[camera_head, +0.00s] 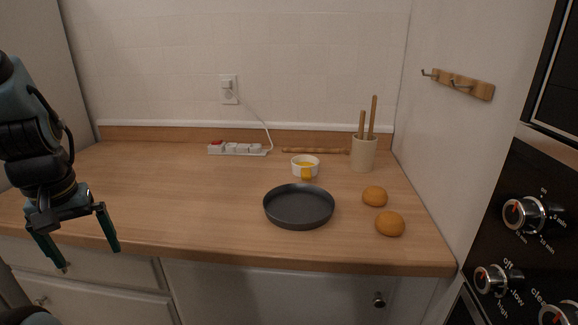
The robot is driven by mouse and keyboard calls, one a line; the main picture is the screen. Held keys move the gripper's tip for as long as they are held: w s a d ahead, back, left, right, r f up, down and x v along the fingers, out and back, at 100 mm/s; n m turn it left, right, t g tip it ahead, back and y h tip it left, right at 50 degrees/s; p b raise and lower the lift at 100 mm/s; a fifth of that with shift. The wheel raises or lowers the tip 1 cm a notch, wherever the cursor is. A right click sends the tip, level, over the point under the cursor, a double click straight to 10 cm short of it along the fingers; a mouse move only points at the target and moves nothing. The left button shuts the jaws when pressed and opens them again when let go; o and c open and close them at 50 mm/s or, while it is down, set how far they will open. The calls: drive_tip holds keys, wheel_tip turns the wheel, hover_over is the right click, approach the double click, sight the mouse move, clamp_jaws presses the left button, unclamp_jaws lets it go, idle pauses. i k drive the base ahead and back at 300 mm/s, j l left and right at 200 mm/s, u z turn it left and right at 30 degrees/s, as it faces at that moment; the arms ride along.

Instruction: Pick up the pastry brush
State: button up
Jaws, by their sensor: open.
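No pastry brush can be made out for certain. Two wooden handles (367,122) stand upright in a cream utensil holder (363,158) at the back right of the counter; their lower ends are hidden inside it. A long, thin wooden thing (315,150) lies by the back wall, left of the holder; I cannot tell whether it is a brush or a rolling pin. My gripper (90,257) is open and empty at the far left, in front of the counter's front edge, its fingers pointing down, far from the holder.
A dark round pan (299,207) sits mid-right on the wooden counter (170,195). Behind it is a white bowl (298,166) with yellow contents. Two orange-brown buns (375,196) lie right. A power strip (237,148) is at the back. Ovens (520,230) and a wall stand right. The left counter is clear.

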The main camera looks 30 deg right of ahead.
sight(362, 113)
drive_tip(key=z, duration=1.5)
